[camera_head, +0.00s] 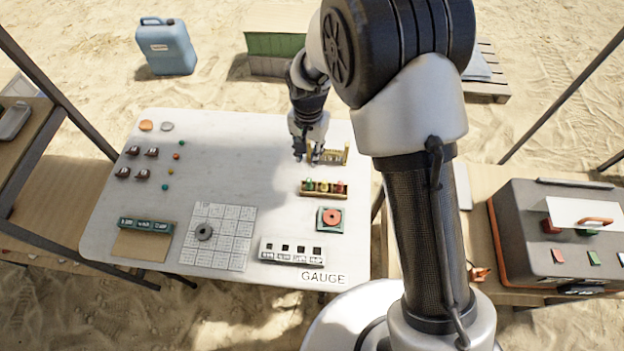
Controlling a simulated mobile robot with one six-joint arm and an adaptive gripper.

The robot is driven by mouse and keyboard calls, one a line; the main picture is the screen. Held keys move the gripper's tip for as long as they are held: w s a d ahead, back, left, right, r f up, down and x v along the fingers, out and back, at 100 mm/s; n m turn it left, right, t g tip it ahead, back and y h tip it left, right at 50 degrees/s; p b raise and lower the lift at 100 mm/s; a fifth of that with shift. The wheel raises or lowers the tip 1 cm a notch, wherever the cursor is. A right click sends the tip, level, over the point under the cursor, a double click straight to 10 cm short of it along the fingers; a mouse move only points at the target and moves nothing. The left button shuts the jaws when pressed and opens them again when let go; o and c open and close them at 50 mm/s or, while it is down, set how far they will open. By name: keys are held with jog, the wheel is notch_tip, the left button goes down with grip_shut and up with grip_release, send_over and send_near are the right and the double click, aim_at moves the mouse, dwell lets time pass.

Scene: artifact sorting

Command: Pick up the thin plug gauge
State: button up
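A small brass-coloured rack (333,157) stands near the back right of the white table, with thin upright pieces in it. These may be plug gauges, but they are too small to tell which is the thin one. My gripper (300,156) points down at the rack's left end and is close to it or touching it. The gripper partly hides that end. Its fingertips are too small to show whether they are open or hold anything.
A wooden rack with coloured plugs (323,188), a green block with a red ring (330,218) and a white slotted block (292,251) stand in front. A gridded sheet (226,240) bears a dark ring (204,232). The table's back middle is clear.

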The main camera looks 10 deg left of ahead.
aim_at(309, 179)
notch_tip(309, 179, down, 15)
jog(key=b, duration=0.4)
jog(key=shift+r, duration=0.1)
grip_shut()
